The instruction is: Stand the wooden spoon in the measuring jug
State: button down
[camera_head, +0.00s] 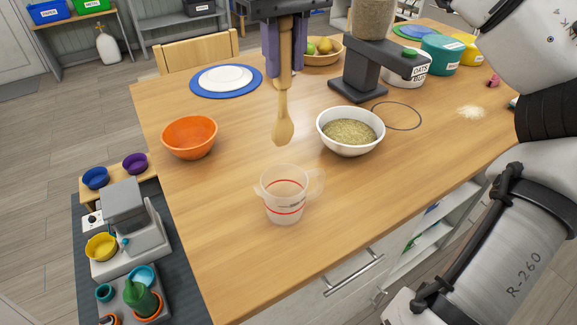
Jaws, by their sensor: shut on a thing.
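The wooden spoon (283,112) hangs upright with its bowl end down. My gripper (285,58) is shut on the upper part of its handle, between two purple-grey fingers. The measuring jug (285,199) stands upright on the table below and slightly nearer the camera. It is clear, with red lines and a handle on its right. The spoon's tip appears above and behind the jug's rim in this view, apart from it. The exact gap in depth cannot be told. The jug looks empty.
On the wooden table (350,220), an orange bowl (189,138) stands left and a white bowl of grain (350,131) right of the spoon. A dark dispenser stand (362,72) is behind. The table front left of the jug is clear.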

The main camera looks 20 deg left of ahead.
aim_at(285, 90)
notch_tip(285, 90, down, 18)
jog(key=shift+r, duration=0.25)
jog(key=shift+f, duration=0.1)
jog(key=shift+f, duration=0.15)
jog(key=c, duration=1.2)
grip_release()
jog(key=shift+o, duration=0.2)
jog(key=shift+r, duration=0.2)
notch_tip(285, 90, up, 12)
jog(key=shift+r, duration=0.1)
jog(key=shift+s, duration=0.1)
